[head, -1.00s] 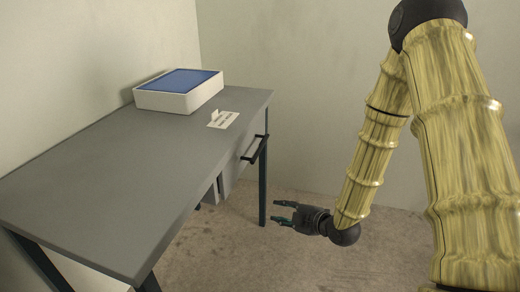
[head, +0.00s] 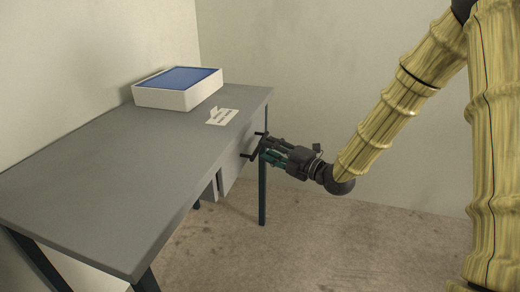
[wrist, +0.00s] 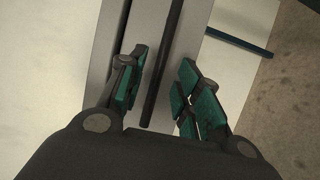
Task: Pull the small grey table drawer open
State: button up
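The grey drawer front (head: 236,163) sits under the right edge of the grey table (head: 120,185) and looks closed. Its dark bar handle (head: 247,155) stands out from the front. My gripper (head: 268,148) is at the handle, reaching in from the right, with teal finger pads. In the wrist view the handle bar (wrist: 163,65) runs lengthwise between the two spread fingers of my gripper (wrist: 161,88). A gap shows on both sides of the bar, and the gripper is open. The fingers hide part of the handle in the head view.
A white box with a blue top (head: 178,88) and a small white sign (head: 222,117) stand on the table. A dark table leg (head: 262,195) is just below my gripper. The floor to the right is clear.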

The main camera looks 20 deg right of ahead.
aim_at(250, 141)
jog(key=shift+b+x, duration=0.5)
jog(key=shift+x, duration=1.75)
jog(key=shift+c, duration=0.4)
grip_shut()
